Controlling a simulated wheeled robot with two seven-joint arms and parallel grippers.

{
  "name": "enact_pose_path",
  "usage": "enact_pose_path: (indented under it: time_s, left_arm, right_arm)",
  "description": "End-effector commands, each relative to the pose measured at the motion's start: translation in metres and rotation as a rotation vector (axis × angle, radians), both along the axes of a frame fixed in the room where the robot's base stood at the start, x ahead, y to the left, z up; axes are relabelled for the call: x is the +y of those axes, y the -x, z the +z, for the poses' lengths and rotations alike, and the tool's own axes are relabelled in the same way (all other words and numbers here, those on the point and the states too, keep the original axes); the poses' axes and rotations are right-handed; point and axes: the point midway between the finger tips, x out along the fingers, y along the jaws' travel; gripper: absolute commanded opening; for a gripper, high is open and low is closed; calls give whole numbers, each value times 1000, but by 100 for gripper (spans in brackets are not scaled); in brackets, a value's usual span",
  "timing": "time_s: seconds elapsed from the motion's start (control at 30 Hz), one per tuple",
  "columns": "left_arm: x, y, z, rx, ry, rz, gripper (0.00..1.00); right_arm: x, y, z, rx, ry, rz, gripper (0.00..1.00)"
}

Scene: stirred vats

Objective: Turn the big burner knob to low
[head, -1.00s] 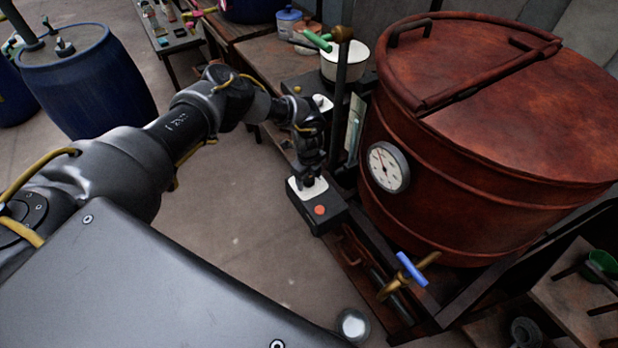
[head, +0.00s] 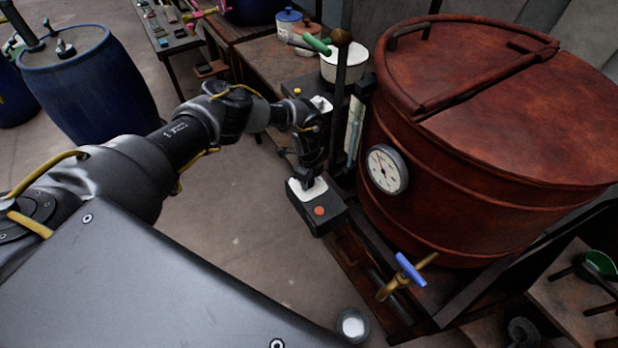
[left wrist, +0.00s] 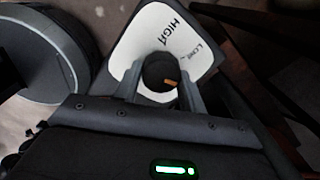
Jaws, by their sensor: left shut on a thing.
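The big burner knob (left wrist: 158,70) is a dark round knob with an orange mark, on a white dial plate (left wrist: 127,42) lettered HIGH and LOW. The mark sits on the right side of the knob in the left wrist view. My left gripper (head: 306,183) points down onto the plate of a black control box (head: 327,222); it also shows in the left wrist view (left wrist: 160,85). It is shut on the knob, one finger on each side. In the head view the gripper hides the knob. My right gripper is not in view.
A red button (head: 319,211) is on the box's front part. A rusty red vat (head: 480,215) with a dial gauge (head: 386,169) stands close on the right. A blue-handled tap (head: 410,270) is below it. Blue barrels (head: 88,85) stand far left. The floor between is clear.

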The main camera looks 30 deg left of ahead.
Motion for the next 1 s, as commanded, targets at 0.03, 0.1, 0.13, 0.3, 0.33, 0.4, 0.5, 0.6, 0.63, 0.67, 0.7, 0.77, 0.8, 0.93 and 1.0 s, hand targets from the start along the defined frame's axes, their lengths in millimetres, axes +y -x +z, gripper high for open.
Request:
enact_pose_path:
  time_s: [0.03,0.1,0.13,0.3,0.33,0.4,0.5,0.6,0.63,0.67,0.7,0.77,0.8,0.93,1.0]
  left_arm:
    - [0,1,1,1,2,45,18]
    - [0,0,1,1,1,111,18]
    - [-1,0,1,2,2,140,18]
    - [-1,-1,2,2,1,301,18]
    - [-1,-1,1,1,1,329,18]
    - [-1,-1,1,2,1,392,18]
    - [-1,-1,1,2,0,476,18]
    - [-1,-2,1,1,-1,552,18]
    - [-1,-2,1,1,-1,573,18]
    - [-1,-2,1,2,0,592,18]
    - [-1,-2,1,2,-1,618,18]
    - [0,-2,1,1,-1,651,18]
    - [-1,-2,1,1,0,671,18]
    - [-1,-3,0,0,-1,722,18]
    - [-1,-3,0,1,-1,742,18]
  right_arm:
    - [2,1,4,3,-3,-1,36]
    - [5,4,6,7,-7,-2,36]
    - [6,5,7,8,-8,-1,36]
    - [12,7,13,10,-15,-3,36]
    - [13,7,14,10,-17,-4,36]
    - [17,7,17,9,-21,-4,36]
    - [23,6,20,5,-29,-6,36]
    - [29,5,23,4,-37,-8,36]
    - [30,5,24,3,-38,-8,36]
    - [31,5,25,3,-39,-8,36]
    - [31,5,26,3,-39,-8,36]
    - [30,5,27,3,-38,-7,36]
    - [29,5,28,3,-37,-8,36]
    - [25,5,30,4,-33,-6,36]
    - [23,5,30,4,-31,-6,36]
